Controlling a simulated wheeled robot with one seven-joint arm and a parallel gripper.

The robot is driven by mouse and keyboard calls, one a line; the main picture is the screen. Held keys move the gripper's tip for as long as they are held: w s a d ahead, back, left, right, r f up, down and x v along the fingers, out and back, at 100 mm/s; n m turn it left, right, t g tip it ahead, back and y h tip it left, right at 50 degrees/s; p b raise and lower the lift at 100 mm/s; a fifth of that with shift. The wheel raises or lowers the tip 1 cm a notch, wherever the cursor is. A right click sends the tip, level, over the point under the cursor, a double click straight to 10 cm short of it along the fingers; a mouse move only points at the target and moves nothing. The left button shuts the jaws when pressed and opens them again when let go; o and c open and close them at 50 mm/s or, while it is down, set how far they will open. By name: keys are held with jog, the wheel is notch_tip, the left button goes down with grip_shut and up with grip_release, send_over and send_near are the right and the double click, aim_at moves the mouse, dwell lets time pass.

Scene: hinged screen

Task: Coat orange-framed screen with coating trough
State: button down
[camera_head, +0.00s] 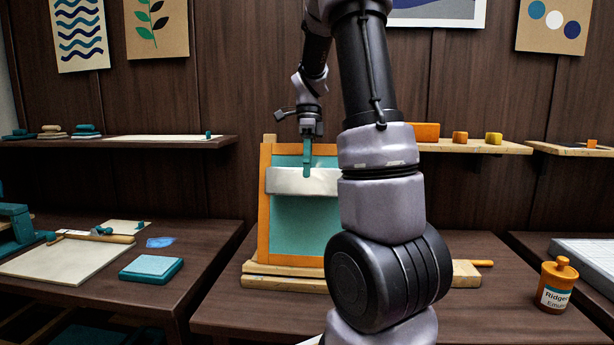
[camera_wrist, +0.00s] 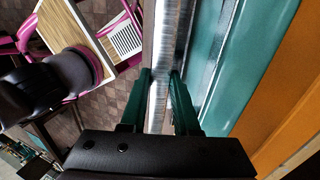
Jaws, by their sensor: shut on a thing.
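The orange-framed screen (camera_head: 264,215) stands nearly upright on a wooden base at the middle table, with teal mesh (camera_head: 300,232) inside its frame. Its right side is hidden behind my arm. The silver coating trough (camera_head: 290,182) lies across the upper part of the mesh. My gripper (camera_head: 307,172) reaches down to the trough from above, its teal fingers shut on it. In the wrist view the fingers (camera_wrist: 160,82) grip the trough (camera_wrist: 167,45) from both sides, with the teal mesh (camera_wrist: 215,50) and orange frame (camera_wrist: 285,105) to the right. I cannot tell whether the trough's edge touches the mesh.
The wooden base (camera_head: 285,283) has a handle-like orange rod (camera_head: 482,263) at right. An orange-lidded jar (camera_head: 556,287) stands at the right table edge. A teal block (camera_head: 151,269) and a pale board (camera_head: 65,262) lie on the left table. Shelves line the back wall.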

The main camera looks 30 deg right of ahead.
jog(key=shift+v, duration=1.7)
jog(key=shift+s+a, duration=0.1)
jog(key=shift+s+a+r, duration=0.25)
jog(key=shift+s+a, duration=0.25)
jog(key=shift+s, duration=0.3)
jog(key=shift+s+a+r, duration=0.25)
jog(key=shift+s+a, duration=0.3)
jog(key=shift+s, duration=0.25)
